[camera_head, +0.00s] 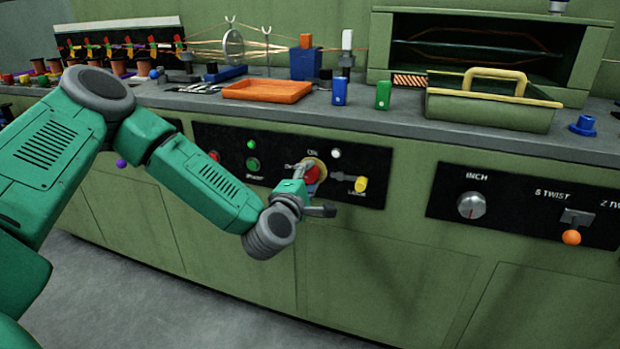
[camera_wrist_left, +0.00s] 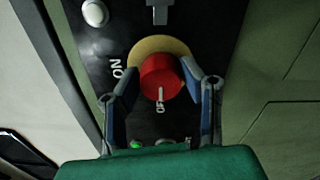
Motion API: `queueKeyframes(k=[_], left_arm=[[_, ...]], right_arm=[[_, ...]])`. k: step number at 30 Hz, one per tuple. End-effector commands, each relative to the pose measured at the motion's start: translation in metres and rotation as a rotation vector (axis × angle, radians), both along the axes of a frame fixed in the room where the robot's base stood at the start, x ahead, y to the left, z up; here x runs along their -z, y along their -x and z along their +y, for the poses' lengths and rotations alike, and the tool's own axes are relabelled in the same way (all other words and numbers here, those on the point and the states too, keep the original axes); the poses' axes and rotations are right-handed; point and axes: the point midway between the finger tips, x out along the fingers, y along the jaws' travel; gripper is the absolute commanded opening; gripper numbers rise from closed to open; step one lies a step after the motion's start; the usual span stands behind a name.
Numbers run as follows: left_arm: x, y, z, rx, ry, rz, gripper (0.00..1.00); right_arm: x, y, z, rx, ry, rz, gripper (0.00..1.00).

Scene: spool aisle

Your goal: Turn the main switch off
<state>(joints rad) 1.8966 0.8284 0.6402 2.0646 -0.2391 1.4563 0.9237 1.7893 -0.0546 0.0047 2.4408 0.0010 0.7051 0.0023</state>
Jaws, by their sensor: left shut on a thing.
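The main switch is a red rotary knob (camera_head: 313,173) on a yellow round base, set in a black panel (camera_head: 230,140) on the front of the green bench. In the left wrist view the red knob (camera_wrist_left: 160,78) has a white mark pointing down at the OFF label. The ON label is to its left there. My left gripper (camera_wrist_left: 160,86) is shut on the knob, one finger on each side. In the head view my left gripper (camera_head: 312,188) partly hides the knob. My right gripper is in neither view.
A lever with a yellow grip (camera_head: 360,185) is just right of the knob. A green button (camera_head: 253,164) is to its left. A white lamp (camera_head: 336,153) is above right. The bench top holds an orange tray (camera_head: 267,91) and a green handled box (camera_head: 490,108).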

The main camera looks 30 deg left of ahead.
Motion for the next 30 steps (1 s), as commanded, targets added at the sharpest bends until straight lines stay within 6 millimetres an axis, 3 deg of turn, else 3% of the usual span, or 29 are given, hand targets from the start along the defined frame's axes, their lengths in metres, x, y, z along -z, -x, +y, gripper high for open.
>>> queueKeyframes(k=[6, 7, 8, 9, 20, 23, 30], left_arm=[[0.006, 0.002, 0.002, -0.003, 0.001, 0.014, 0.07], [0.006, 0.002, 0.002, -0.003, 0.001, 0.014, 0.43], [0.006, 0.002, 0.002, -0.003, 0.001, 0.014, 0.53], [0.006, 0.002, 0.002, -0.003, 0.001, 0.013, 0.56], [0.002, 0.005, -0.001, 0.000, -0.001, 0.005, 0.56], [0.002, 0.017, -0.004, 0.001, 0.000, 0.006, 0.56], [0.004, 0.066, -0.015, 0.001, 0.003, 0.009, 0.56]], right_arm=[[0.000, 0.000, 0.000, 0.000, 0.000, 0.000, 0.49], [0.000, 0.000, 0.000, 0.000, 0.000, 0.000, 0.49], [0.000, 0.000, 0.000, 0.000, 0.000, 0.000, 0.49], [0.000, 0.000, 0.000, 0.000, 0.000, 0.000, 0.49], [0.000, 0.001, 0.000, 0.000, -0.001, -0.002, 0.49], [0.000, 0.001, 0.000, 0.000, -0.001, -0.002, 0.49], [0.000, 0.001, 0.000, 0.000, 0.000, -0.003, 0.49]])
